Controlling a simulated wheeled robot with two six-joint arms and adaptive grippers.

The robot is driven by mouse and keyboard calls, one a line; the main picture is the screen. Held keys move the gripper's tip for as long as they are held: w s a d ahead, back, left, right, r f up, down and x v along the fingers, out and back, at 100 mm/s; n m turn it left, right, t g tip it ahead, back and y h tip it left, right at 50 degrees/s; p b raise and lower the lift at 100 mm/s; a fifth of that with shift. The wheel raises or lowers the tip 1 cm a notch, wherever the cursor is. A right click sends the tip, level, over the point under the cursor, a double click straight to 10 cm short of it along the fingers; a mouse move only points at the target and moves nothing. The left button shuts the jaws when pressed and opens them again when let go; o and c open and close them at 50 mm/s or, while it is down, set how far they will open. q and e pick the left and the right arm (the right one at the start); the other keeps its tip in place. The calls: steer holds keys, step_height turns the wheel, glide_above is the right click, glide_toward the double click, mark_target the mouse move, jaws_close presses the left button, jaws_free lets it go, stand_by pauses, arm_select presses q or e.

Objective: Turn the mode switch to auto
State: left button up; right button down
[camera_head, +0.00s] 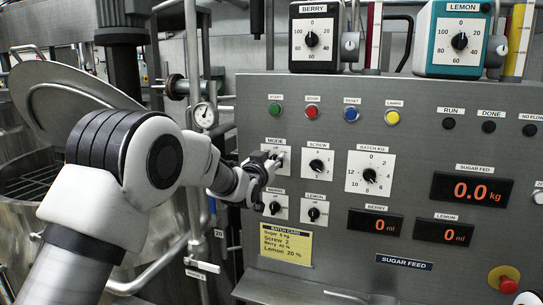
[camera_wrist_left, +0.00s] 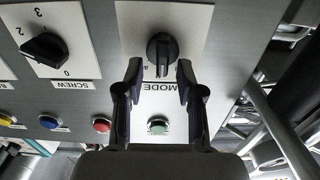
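The mode switch (camera_wrist_left: 162,52) is a black knob on a white plate marked MODE. In the wrist view it shows upside down, just beyond and between the fingertips of my left gripper (camera_wrist_left: 159,72). The fingers are apart, one on each side, and I see no clear contact with the knob. In the head view the left gripper (camera_head: 270,168) is at the panel, and it and the wrist partly cover the mode switch plate (camera_head: 285,150). The knob's setting is hard to read.
The screw knob (camera_head: 317,165) is close to the right of the mode switch. Two smaller knobs sit below, above a yellow batch card (camera_head: 286,244). A green start button (camera_head: 275,109) is above. A steel mixer vessel (camera_head: 30,180) and pipes stand left.

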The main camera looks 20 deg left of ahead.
arm_select(q)
steer(key=c, duration=0.4)
steer(key=shift+a+f, duration=0.1)
steer(key=shift+a, duration=0.05)
jaws_close()
